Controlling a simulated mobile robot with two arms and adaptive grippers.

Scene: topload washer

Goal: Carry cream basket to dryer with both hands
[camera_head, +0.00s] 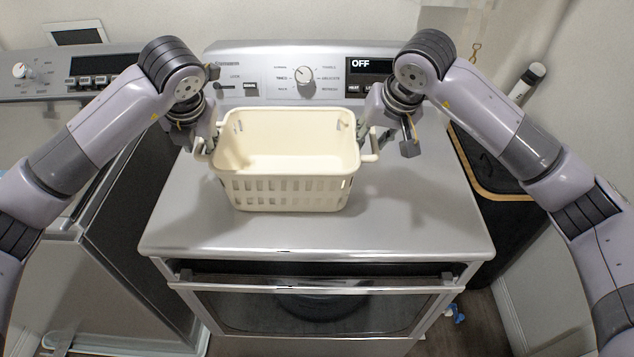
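The cream basket (290,190) is upright over the top of the silver dryer (310,235), towards its back left. It looks empty. I cannot tell for sure whether its base touches the dryer top. My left gripper (207,146) is at the basket's left handle, and my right gripper (370,148) is at its right handle. The fingers are small and partly hidden by the wrists and handles, so I cannot see clearly whether they are closed on the handles.
The dryer's control panel (305,80) stands behind the basket, with a display reading OFF. A washer (75,77) is at the left. A dark bin with a wooden rim (490,190) is at the right. The front and right of the dryer top are clear.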

